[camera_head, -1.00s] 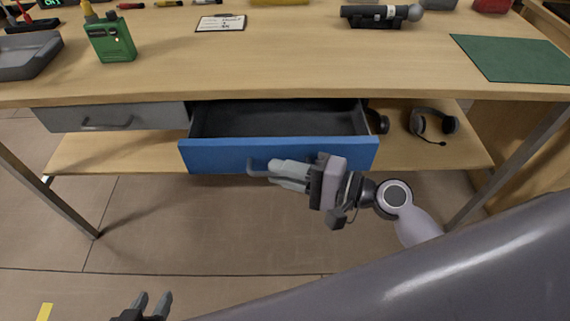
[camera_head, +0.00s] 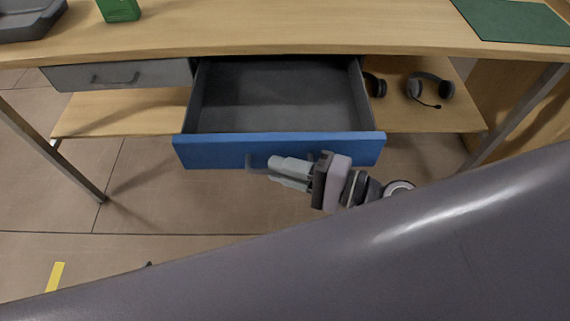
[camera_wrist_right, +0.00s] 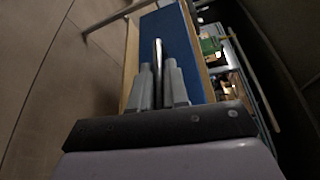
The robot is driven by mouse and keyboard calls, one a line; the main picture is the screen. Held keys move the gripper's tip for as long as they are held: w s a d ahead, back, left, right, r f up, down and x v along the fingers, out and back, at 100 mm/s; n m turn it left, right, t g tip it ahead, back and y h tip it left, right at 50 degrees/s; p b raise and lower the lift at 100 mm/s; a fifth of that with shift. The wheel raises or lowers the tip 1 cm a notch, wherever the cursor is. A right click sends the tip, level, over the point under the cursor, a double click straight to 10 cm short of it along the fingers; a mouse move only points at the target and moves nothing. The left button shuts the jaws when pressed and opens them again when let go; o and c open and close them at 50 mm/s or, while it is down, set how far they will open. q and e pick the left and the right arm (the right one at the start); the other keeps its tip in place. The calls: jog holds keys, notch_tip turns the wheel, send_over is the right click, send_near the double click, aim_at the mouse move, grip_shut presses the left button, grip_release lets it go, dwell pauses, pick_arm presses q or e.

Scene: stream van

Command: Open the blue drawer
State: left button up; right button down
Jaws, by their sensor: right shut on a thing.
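The blue drawer (camera_head: 215,152) is pulled well out from under the wooden desk, and its dark grey interior (camera_head: 275,95) is empty. Its grey bar handle (camera_head: 250,163) is on the front face. My right gripper (camera_head: 272,172) is shut on the handle, with its fingers pointing left in the head view. In the right wrist view the drawer's blue front (camera_wrist_right: 172,37) lies ahead, and the handle (camera_wrist_right: 158,75) runs between the two fingers. My left gripper is out of sight.
A closed grey drawer (camera_head: 118,76) is to the left. Headphones (camera_head: 430,88) lie on the lower shelf (camera_head: 420,120) at the right. Desk legs (camera_head: 50,140) stand at both sides. A green device (camera_head: 118,9) and a green mat (camera_head: 515,20) are on the desktop.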

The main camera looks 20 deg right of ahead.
jog(key=c, duration=1.2)
grip_release()
jog(key=b+v, duration=0.1)
jog(key=v, duration=0.6)
jog(key=shift+b, duration=0.3)
jog(key=shift+d, duration=0.1)
